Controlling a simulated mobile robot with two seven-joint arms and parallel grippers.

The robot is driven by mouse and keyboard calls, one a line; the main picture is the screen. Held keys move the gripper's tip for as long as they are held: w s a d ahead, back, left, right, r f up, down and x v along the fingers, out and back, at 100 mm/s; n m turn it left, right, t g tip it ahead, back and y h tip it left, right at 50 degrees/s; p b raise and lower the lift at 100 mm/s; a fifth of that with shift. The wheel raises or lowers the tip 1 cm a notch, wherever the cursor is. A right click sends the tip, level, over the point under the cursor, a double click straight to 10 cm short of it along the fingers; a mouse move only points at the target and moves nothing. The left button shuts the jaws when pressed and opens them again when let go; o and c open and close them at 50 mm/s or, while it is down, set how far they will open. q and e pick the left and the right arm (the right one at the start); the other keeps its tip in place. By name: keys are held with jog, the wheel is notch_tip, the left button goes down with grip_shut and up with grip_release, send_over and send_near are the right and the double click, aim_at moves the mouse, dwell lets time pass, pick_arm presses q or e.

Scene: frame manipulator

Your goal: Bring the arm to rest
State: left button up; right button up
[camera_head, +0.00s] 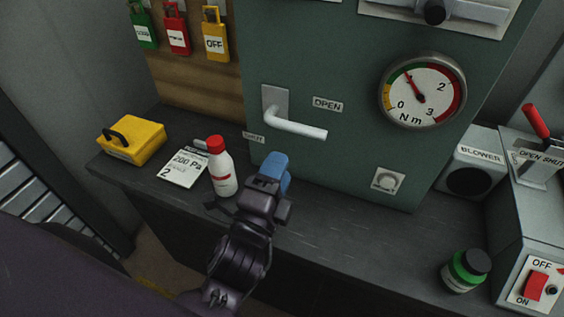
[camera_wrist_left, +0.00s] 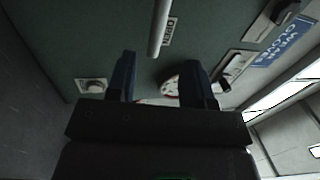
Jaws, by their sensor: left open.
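My left gripper (camera_head: 274,168) reaches up from the bottom of the head view, its blue fingertips just below the white lever handle (camera_head: 298,127) on the green cabinet. In the left wrist view its two dark blue fingers (camera_wrist_left: 160,80) stand apart with nothing held between them. The handle also shows in the wrist view (camera_wrist_left: 160,25), above and beyond the fingertips. Its bar points right, near the OPEN label (camera_head: 327,104); the SHUT label (camera_head: 253,137) is lower left. My right gripper is not in view.
A white bottle with a red cap (camera_head: 222,168) stands close left of my gripper. A card (camera_head: 184,167) and yellow box (camera_head: 132,141) lie farther left. A green jar (camera_head: 465,270) and switch box (camera_head: 534,285) are at right. The bench between gripper and jar is clear.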

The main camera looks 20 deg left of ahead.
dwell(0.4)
pick_arm(q)
jog(key=s+d+r+m+t+h, duration=0.2)
jog(key=m+h, duration=0.5)
jog(key=m, duration=1.1)
jog(key=s+d+f+m+g+h, duration=0.1)
jog(key=s+f+m+g+h, duration=0.3)
jog(key=m, duration=0.6)
jog(key=s+d+f+m+g+h, duration=0.15)
jog(key=m+g, duration=0.35)
jog(key=m, duration=0.5)
jog(key=s+a+f+m+g+y, duration=0.4)
jog(key=a+f+m+g+y, duration=0.1)
jog(key=a+f+m+y, duration=0.3)
jog(key=s+a+f+m+g+y, duration=0.5)
jog(key=a+f+m+y, duration=0.1)
jog(key=a+m, duration=0.25)
jog(key=w+f+t+h, duration=0.1)
jog(key=w+f+t, duration=0.5)
jog(key=f+t, duration=0.2)
jog(key=shift+w+a+f+m, duration=0.15)
jog(key=shift+w+f+m, duration=0.2)
jog(key=shift+f, duration=0.7)
